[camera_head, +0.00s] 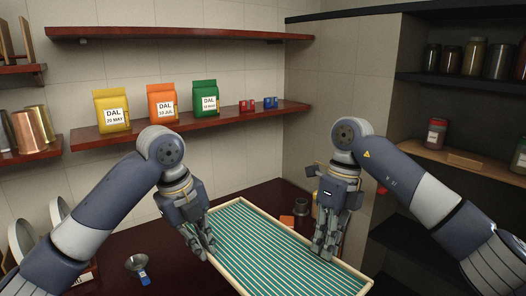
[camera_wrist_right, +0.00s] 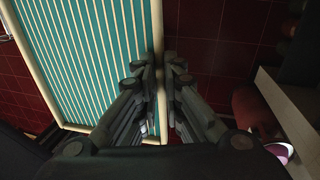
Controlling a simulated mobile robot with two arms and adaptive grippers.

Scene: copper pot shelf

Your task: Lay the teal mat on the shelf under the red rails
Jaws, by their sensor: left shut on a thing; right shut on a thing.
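The teal mat (camera_head: 270,250) has pale stripes and a cream rim, and lies tilted between my arms in front of the dark red counter. My left gripper (camera_head: 207,252) is shut on its left edge. My right gripper (camera_head: 325,250) is shut on its right edge. In the right wrist view the right fingers (camera_wrist_right: 160,75) close on the cream rim of the mat (camera_wrist_right: 95,50). A pair of small red pieces (camera_head: 247,106) stands on the middle wall shelf (camera_head: 150,131), beside a small blue pair (camera_head: 270,103). I cannot tell whether the red pieces are the rails.
Yellow (camera_head: 112,110), orange (camera_head: 162,103) and green (camera_head: 205,98) DAL bags stand on the middle shelf. The upper shelf (camera_head: 180,32) is bare. A funnel (camera_head: 137,264) sits on the counter (camera_head: 250,194). Copper cups (camera_head: 28,131) are at left.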

